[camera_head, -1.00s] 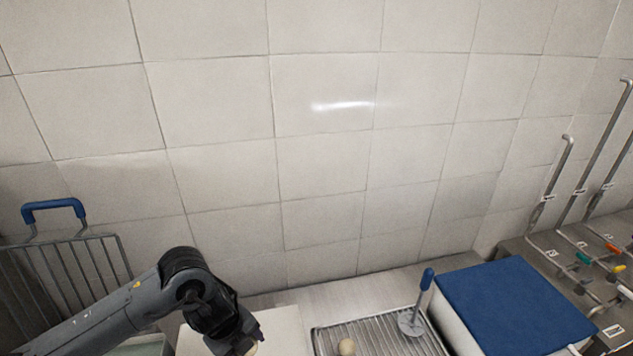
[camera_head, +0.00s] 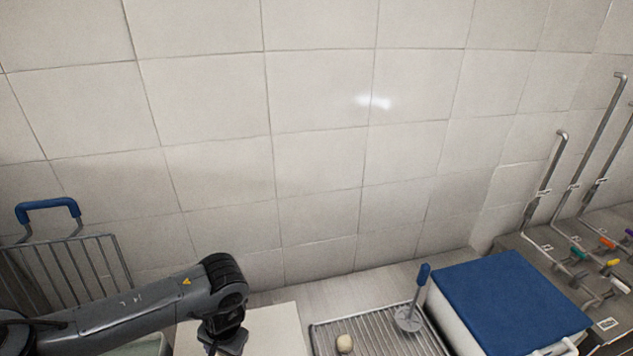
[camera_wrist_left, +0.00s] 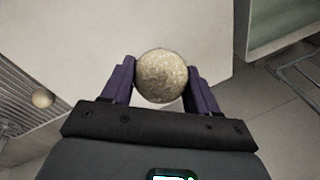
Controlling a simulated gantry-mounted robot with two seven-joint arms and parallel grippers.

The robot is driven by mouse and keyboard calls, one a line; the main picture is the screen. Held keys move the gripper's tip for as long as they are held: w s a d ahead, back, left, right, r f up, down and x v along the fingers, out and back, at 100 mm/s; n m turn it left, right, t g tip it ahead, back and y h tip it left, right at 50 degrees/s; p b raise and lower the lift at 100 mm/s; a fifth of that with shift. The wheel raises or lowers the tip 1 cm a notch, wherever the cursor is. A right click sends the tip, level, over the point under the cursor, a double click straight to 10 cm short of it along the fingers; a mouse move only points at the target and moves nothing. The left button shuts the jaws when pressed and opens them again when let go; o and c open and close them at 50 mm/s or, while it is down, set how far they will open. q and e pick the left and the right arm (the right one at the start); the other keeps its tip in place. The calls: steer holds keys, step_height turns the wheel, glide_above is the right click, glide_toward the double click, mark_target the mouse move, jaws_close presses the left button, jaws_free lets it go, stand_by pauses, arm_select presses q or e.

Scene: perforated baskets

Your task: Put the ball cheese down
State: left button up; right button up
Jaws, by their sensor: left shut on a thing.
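My left gripper (camera_wrist_left: 162,72) is shut on the ball cheese (camera_wrist_left: 163,77), a round, speckled tan ball held between the two purple fingers. In the head view the left gripper (camera_head: 224,343) hangs at the bottom edge, over the left part of a pale flat board (camera_head: 272,328), and the held ball is hidden there. In the left wrist view the pale board (camera_wrist_left: 75,40) lies beyond the ball; I cannot tell whether they touch. My right gripper is in neither current view.
A second pale ball (camera_head: 345,343) sits on a wire rack (camera_head: 378,330) right of the board. A blue-handled tool (camera_head: 421,290) stands on the rack. A blue-topped box (camera_head: 510,298) is farther right. A wire basket with a blue handle (camera_head: 48,208) is at left.

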arm_select(q)
steer(key=n, duration=0.3)
steer(key=shift+s+d+g, duration=0.15)
steer(key=shift+g, duration=0.25)
steer(key=s+r+p, duration=0.9)
steer(key=r+p, duration=0.1)
steer(key=p, duration=0.3)
steer(key=shift+r+n+p, duration=0.15)
steer(key=shift+n+p, duration=0.15)
steer(key=shift+p, duration=0.1)
steer(key=shift+w, duration=0.15)
